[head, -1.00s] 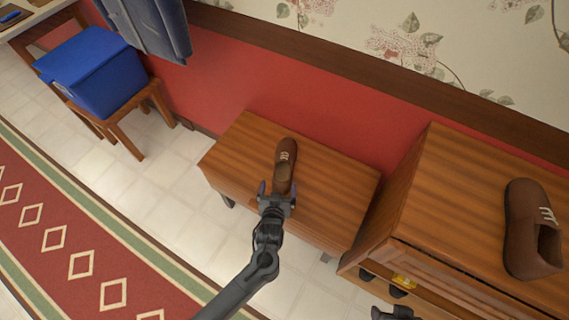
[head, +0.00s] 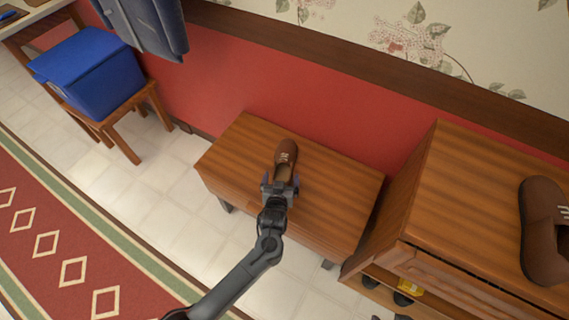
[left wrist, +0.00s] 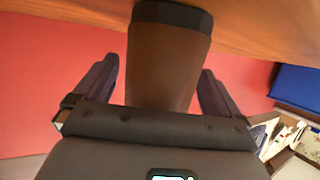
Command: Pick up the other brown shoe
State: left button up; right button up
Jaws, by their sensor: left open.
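A brown shoe (head: 286,158) with pale laces lies on the low wooden bench, its toe toward the red wall. My left gripper (head: 280,184) is open at the shoe's heel end, with one finger on each side. In the left wrist view the brown shoe (left wrist: 168,62) stands between the two spread fingers of my left gripper (left wrist: 158,92), with a visible gap on the sides. My right gripper is not clearly visible.
The bench (head: 235,152) has bare top around the shoe. The taller cabinet (head: 455,190) stands close on its right, with dark and yellow items on its lower shelf. A blue box (head: 95,75) rests on a wooden stool at the left. A patterned rug (head: 60,250) covers the floor.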

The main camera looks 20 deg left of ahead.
pick_arm(q)
jog(key=shift+r, duration=0.1)
jog(key=c, duration=1.3)
